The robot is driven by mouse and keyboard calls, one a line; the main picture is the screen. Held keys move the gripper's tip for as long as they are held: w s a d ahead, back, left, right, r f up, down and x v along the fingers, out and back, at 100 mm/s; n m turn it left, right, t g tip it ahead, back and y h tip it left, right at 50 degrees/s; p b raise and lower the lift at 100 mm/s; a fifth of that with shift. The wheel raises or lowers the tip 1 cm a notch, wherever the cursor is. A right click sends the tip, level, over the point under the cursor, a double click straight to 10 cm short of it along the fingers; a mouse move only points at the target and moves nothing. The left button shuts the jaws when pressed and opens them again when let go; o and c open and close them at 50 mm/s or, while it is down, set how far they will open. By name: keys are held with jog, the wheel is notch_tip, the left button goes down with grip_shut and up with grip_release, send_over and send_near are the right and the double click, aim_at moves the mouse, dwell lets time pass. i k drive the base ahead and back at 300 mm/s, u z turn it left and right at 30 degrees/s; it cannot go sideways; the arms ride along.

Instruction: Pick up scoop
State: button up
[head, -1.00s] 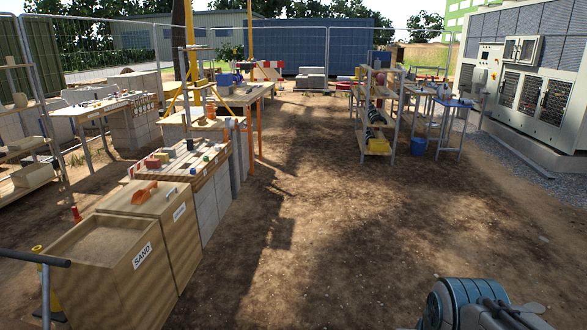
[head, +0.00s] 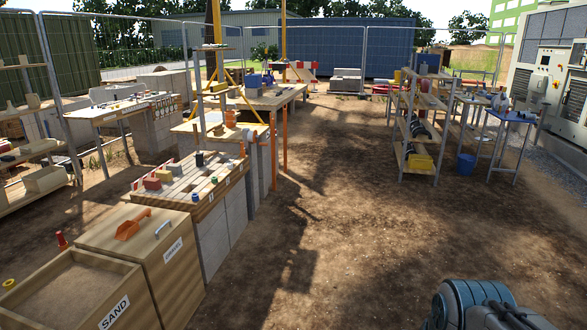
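An orange scoop (head: 132,223) lies on top of the closed wooden lid of the gravel box (head: 138,242), at the lower left of the head view. A grey lid handle (head: 163,229) sits just right of it. Part of my arm shows at the bottom right, well away from the scoop across open ground. My gripper itself is not in the frame.
An open sand box (head: 70,285) stands in front of the gravel box. Behind is a slatted bench (head: 190,180) with small blocks, then more tables (head: 262,97). A shelf rack (head: 422,125) stands at right. The dirt ground (head: 330,220) in the middle is clear.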

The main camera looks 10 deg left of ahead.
aim_at(126, 230)
jog(key=u, duration=0.2)
jog(key=i, duration=1.6)
jog(key=u, duration=1.05)
jog(key=i, duration=1.75)
jog(key=u, duration=1.25)
jog(key=i, duration=0.95)
jog(key=u, duration=0.3)
